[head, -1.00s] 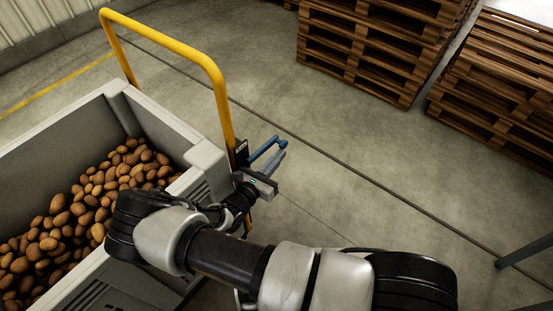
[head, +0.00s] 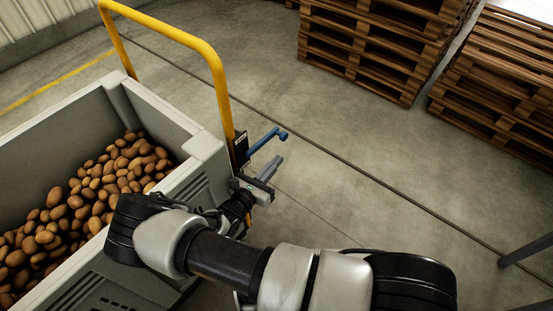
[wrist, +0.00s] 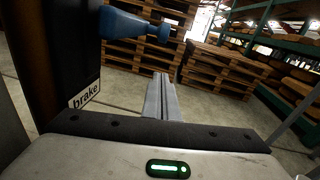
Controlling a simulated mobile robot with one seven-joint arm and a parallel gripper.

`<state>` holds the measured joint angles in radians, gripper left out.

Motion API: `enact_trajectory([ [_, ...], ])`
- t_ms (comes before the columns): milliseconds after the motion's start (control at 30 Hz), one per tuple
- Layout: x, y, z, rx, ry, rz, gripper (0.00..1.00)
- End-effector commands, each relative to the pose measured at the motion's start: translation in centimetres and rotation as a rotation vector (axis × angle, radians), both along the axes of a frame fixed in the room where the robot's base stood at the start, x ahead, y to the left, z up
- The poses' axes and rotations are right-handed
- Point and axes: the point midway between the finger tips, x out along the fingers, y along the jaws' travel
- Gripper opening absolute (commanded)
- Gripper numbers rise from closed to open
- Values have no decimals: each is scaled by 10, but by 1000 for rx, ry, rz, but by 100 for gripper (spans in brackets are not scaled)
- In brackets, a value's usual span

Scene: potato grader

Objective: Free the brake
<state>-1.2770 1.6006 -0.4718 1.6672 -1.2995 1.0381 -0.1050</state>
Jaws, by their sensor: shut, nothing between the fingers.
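The brake is a blue lever (head: 265,140) with a round knob at its end, on a dark plate (head: 240,150) at the foot of the yellow push handle (head: 222,85). The wrist view shows the blue lever (wrist: 130,24) at the upper left, and the plate (wrist: 65,50) carries a "brake" label (wrist: 85,95). My gripper (head: 274,166) is shut and empty, beside and below the lever in the head view. The lever's pivot is not clearly seen.
The handle belongs to a grey bin (head: 205,152) of potatoes (head: 85,205) at the left. Stacked wooden pallets (head: 365,50) stand at the back right. Open concrete floor (head: 350,140) lies between. A dark post (head: 525,250) is at the right edge.

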Motion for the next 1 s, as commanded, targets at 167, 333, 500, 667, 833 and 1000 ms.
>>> enact_trajectory([
  [167, -37, 26, -6, 3, 2, 6, 0],
  [333, -61, 41, -15, 2, 2, 5, 0],
  [500, -74, 49, -19, 2, 0, 3, 0],
  [667, -77, 50, -20, 2, 0, 2, 0],
  [833, -77, 50, -20, 2, 0, 3, 0],
  [1000, -79, 37, -22, 9, 2, -46, 0],
])
